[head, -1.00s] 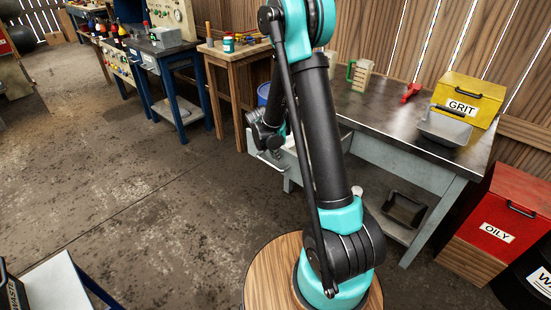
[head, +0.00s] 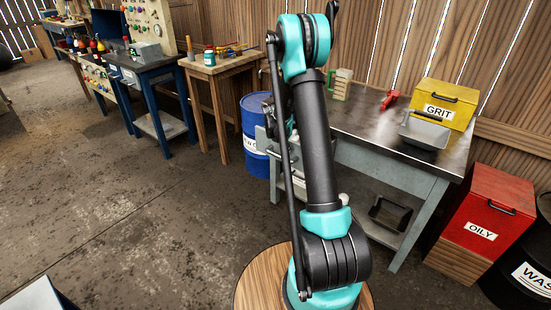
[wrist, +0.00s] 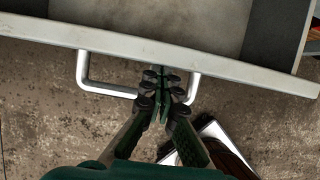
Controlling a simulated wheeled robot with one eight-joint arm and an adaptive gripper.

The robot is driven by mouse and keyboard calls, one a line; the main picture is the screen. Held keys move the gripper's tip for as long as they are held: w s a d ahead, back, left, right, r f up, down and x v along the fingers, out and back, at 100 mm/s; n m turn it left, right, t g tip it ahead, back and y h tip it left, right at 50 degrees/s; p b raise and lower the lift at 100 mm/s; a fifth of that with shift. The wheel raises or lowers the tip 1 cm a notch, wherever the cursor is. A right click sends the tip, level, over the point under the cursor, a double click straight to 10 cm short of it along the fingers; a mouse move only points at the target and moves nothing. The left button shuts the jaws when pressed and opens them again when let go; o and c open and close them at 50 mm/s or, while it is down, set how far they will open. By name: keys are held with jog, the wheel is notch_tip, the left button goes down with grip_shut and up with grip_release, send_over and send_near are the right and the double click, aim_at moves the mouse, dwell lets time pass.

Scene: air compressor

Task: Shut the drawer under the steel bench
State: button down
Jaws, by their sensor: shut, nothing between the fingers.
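The steel bench (head: 365,125) stands right of my arm in the head view, with a dark top and pale grey frame. Its drawer (head: 264,146) shows as a pale edge left of my arm, standing out from the bench; my arm hides much of it. In the wrist view the drawer's pale front (wrist: 225,66) crosses the picture, with a bright U-shaped handle (wrist: 88,76) on its near side. My gripper (wrist: 162,75) is shut and empty at the handle, its tips close to the drawer front. I cannot tell whether they touch it.
On the bench are a yellow GRIT box (head: 446,103), a grey pan (head: 425,134), a red tool (head: 390,99) and a pale green-handled jug (head: 341,84). A blue barrel (head: 254,125) stands behind the drawer. A red OILY bin (head: 484,210) is at right.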

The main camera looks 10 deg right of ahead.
jog(key=w+d, duration=0.3)
jog(key=d, duration=0.1)
jog(key=w+d, duration=0.7)
jog(key=d, duration=0.2)
jog(key=shift+w, duration=0.15)
jog(key=shift+r, duration=0.1)
